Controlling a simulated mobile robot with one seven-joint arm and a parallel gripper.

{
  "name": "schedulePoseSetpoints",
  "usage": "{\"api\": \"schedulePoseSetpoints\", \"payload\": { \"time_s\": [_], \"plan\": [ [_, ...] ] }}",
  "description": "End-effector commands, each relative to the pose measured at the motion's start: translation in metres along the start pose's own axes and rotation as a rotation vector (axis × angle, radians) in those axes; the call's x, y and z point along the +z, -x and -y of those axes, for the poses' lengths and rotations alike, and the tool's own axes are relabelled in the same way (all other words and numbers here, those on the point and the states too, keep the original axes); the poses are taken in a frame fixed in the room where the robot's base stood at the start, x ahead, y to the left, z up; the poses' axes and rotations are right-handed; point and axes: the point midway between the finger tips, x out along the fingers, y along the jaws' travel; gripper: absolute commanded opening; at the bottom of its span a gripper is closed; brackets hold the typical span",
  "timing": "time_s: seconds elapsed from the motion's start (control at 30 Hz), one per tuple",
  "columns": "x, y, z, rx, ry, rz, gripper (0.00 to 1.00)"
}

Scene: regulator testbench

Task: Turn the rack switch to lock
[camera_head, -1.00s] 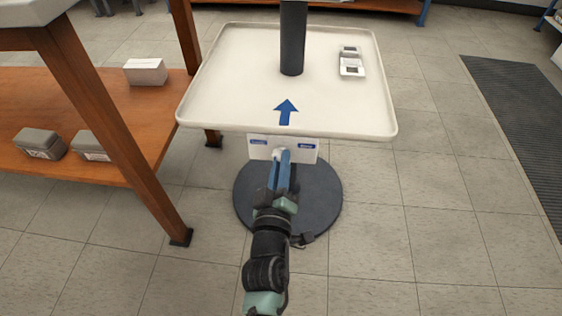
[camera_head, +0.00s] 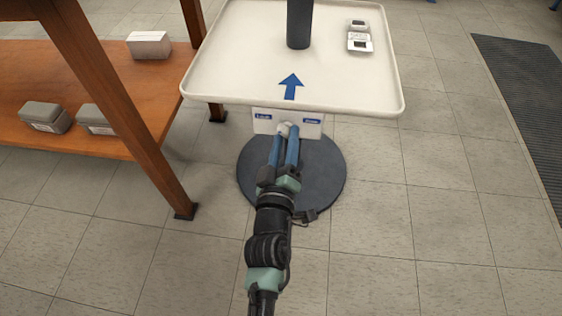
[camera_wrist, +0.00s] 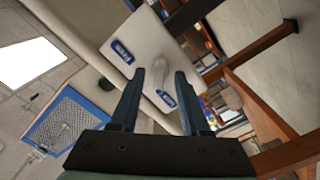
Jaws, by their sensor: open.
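The rack switch is a pale knob (camera_head: 284,129) on a white panel (camera_head: 264,126) under the tray's front edge. In the wrist view the knob (camera_wrist: 159,72) shows between the spread fingertips of my gripper (camera_wrist: 160,74), partly overlapped by the gap. I cannot tell whether either finger touches it.
A wooden bench (camera_head: 160,170) with boxes is close on the left.

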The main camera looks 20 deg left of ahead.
Motion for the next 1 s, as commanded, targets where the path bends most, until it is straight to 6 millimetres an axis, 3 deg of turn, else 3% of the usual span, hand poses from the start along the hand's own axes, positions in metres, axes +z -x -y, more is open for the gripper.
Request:
{"api": "schedulePoseSetpoints", "payload": {
  "time_s": [0.6, 0.8, 1.0],
  "plan": [
    [0.0, 0.106, -0.001, -0.002, 0.0, 0.004, 0.46],
    [0.0, 0.12, -0.001, 0.0, 0.0, 0.002, 0.46],
    [0.0, 0.122, 0.0, 0.001, 0.001, 0.001, 0.46]
  ]
}}
